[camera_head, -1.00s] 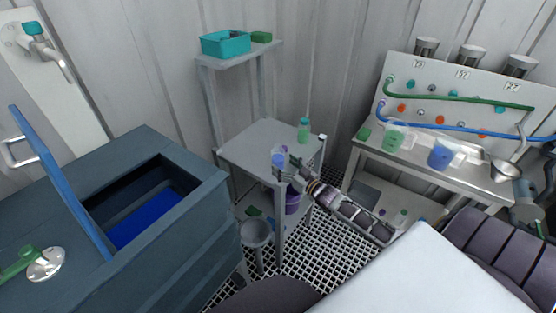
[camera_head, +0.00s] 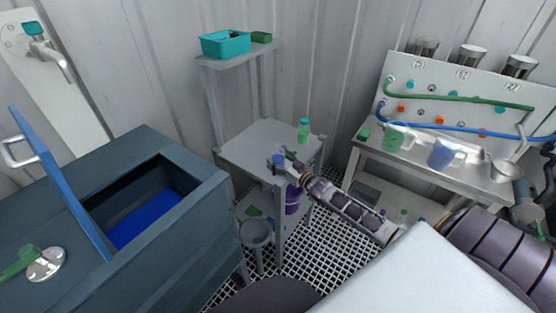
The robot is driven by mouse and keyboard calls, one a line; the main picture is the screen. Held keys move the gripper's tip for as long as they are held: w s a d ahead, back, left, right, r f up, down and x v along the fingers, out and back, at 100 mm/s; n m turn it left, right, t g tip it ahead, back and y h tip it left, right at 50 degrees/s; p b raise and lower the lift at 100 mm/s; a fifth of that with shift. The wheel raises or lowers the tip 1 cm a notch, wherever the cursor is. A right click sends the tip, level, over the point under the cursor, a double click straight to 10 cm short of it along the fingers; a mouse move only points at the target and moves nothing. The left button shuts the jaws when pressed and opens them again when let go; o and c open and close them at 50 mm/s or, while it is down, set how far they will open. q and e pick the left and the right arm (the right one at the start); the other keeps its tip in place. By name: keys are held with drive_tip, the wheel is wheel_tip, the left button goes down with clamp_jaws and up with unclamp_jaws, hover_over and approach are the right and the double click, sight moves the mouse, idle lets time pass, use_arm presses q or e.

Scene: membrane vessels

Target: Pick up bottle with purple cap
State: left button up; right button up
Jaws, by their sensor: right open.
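My right gripper (camera_head: 281,156) reaches in from the lower right, over the front edge of the middle shelf (camera_head: 255,142) of the grey stand. It is open. A small bluish-purple cap (camera_head: 278,159) shows at the gripper's fingers; the bottle under it is mostly hidden by the gripper. I cannot tell whether the fingers touch it. My left gripper is not in view.
A teal bin (camera_head: 226,44) and a green box stand on the top shelf. A purple container (camera_head: 293,200) is below. A side table at right holds a green jug (camera_head: 394,138) and a blue jug (camera_head: 441,153). An open blue-lidded chest (camera_head: 150,235) stands at left.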

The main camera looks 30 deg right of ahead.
sight(277, 145)
drive_tip(key=shift+w+a, duration=0.15)
drive_tip(key=shift+w, duration=0.5)
drive_tip(key=c, duration=1.3)
drive_tip(key=shift+r, duration=0.1)
drive_tip(key=shift+c, duration=0.2)
drive_tip(key=shift+w+r, duration=0.1)
drive_tip(key=shift+r, duration=0.25)
wheel_tip(277, 145, up, 9)
drive_tip(key=shift+f+p, duration=0.1)
drive_tip(key=shift+p, duration=0.35)
drive_tip(key=shift+r, duration=0.2)
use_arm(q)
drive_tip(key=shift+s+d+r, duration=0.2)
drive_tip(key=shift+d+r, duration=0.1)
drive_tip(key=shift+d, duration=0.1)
